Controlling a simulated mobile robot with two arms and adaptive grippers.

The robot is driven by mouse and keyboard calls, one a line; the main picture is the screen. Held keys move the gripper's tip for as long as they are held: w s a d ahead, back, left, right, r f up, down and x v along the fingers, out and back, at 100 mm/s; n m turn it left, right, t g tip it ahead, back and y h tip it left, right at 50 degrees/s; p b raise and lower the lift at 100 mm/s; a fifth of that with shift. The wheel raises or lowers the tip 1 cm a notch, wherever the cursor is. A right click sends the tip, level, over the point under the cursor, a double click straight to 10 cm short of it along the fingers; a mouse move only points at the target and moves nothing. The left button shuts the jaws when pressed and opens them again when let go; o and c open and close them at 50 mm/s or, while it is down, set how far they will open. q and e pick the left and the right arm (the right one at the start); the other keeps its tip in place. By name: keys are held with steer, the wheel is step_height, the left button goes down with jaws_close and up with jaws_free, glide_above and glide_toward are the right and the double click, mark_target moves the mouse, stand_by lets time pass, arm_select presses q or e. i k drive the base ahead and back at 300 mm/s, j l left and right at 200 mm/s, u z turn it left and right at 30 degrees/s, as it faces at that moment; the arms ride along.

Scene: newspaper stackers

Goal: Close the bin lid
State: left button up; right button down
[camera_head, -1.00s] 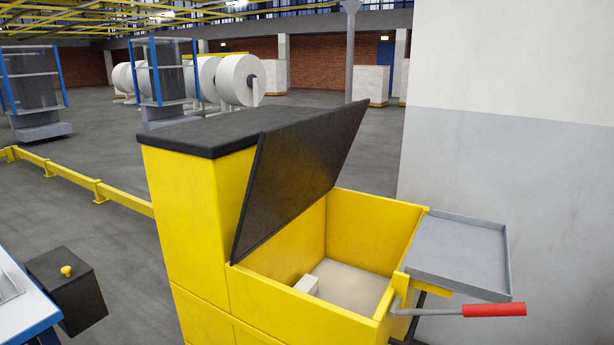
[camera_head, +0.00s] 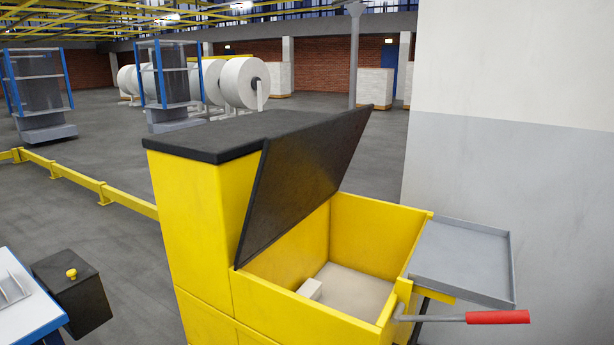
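The yellow bin (camera_head: 275,294) stands in the middle of the view, with its open compartment facing up. Its black lid (camera_head: 303,183) is raised and leans back at a slant, hinged beside the black-topped yellow cabinet part (camera_head: 188,205). A small white block (camera_head: 310,289) lies inside on the pale bin floor (camera_head: 352,292). Neither of my grippers shows in this view.
A grey tray (camera_head: 461,260) and a lever with a red grip (camera_head: 497,317) stick out from the bin's right side. A pale wall (camera_head: 510,170) stands at right. A black box with a yellow button (camera_head: 72,274) is at lower left. A yellow rail (camera_head: 85,181) crosses the open floor.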

mark_target(301, 168)
steer(key=i+j+z, duration=0.35)
steer(key=j, duration=0.5)
steer(key=j+z, duration=0.35)
steer(key=j, duration=0.5)
steer(key=j+z, duration=0.3)
steer(key=j, duration=0.65)
steer(key=i, duration=0.05)
